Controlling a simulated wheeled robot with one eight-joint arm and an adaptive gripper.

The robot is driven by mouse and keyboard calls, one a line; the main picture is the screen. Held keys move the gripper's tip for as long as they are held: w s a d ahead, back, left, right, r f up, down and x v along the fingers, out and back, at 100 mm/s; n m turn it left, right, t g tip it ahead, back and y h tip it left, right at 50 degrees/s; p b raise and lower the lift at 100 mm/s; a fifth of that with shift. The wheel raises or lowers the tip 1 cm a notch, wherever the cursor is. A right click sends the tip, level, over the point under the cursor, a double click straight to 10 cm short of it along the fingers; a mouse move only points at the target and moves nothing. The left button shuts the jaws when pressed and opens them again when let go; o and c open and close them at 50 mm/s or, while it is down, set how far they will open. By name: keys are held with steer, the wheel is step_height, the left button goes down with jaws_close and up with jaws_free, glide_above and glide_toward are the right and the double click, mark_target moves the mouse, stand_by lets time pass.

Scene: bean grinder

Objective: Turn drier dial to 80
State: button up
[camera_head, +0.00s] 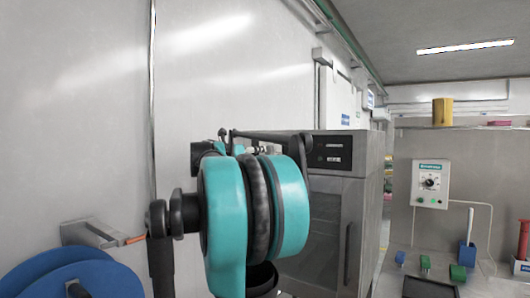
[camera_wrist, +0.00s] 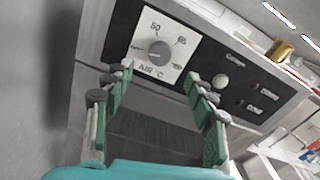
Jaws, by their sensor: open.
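The drier dial (camera_wrist: 159,52) is a round grey knob on a white plate marked "AIR °C" in the wrist view. A "50" is printed at its upper left, and a blurred number at its upper right. I cannot tell where the dial points. My gripper (camera_wrist: 158,73) is open and empty, its green fingers apart below the dial in the picture; I see no contact with it. In the head view, the drier (camera_head: 340,205) is a grey box with a dark top panel. My teal arm hides its left part, and I cannot see the dial there.
The black panel (camera_wrist: 222,56) also carries a light round button (camera_wrist: 220,81) and small dark knobs to the right. In the head view, a wall control box (camera_head: 430,184) and a bench with green and blue items stand at right. A blue reel (camera_head: 75,282) is at lower left.

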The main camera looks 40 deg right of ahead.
mark_target(269, 150)
steer(key=x, duration=0.8)
steer(key=shift+d, duration=0.25)
steer(key=shift+c, duration=0.5)
steer(key=c, duration=1.1)
steer(key=shift+o, duration=0.2)
